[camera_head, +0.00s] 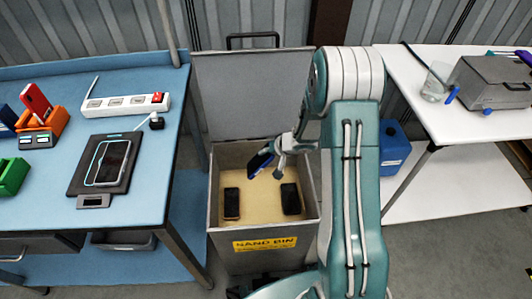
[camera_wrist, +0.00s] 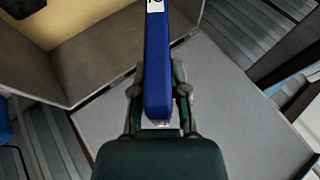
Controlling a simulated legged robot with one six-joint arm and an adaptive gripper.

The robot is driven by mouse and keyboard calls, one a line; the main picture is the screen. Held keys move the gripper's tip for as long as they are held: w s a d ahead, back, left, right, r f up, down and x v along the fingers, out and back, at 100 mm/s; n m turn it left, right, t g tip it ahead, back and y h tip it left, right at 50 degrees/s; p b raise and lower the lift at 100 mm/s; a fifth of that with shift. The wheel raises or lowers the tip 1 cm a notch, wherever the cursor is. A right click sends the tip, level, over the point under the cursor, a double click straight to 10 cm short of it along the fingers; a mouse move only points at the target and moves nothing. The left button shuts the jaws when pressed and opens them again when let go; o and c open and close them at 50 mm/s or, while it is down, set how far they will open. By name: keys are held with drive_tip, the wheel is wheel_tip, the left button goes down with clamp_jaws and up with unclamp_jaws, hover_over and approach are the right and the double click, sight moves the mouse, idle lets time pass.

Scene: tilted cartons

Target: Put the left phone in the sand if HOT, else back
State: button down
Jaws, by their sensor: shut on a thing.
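My gripper (camera_wrist: 158,95) is shut on a blue phone (camera_wrist: 157,65), gripping it between its two fingers. In the head view the blue phone (camera_head: 261,163) is tilted and hangs over the open sand bin (camera_head: 264,243). Two dark phones lie apart on the sand inside the bin, one on the left (camera_head: 232,203) and one on the right (camera_head: 291,199). A white label with partly cut-off lettering shows at the top of the held phone in the wrist view.
The bin's lid (camera_head: 250,90) stands open behind it. A blue bench (camera_head: 45,220) at left carries a phone on a dark pad (camera_head: 110,163), a power strip (camera_head: 125,105) and an orange holder with a red phone (camera_head: 36,102). A white table (camera_head: 440,120) stands at right.

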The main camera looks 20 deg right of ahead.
wheel_tip(320, 180, down, 21)
drive_tip(key=shift+r, duration=0.15)
idle(1.6)
drive_tip(key=shift+f, duration=0.75)
idle(1.4)
drive_tip(key=c, duration=0.5)
unclamp_jaws()
drive_tip(key=shift+c, duration=0.2)
drive_tip(key=s+d+r, duration=0.2)
drive_tip(key=r, duration=0.7)
drive_tip(key=s+d+r, duration=0.3)
drive_tip(key=r, duration=0.7)
drive_tip(key=shift+s+d, duration=0.15)
drive_tip(key=shift+s, duration=0.15)
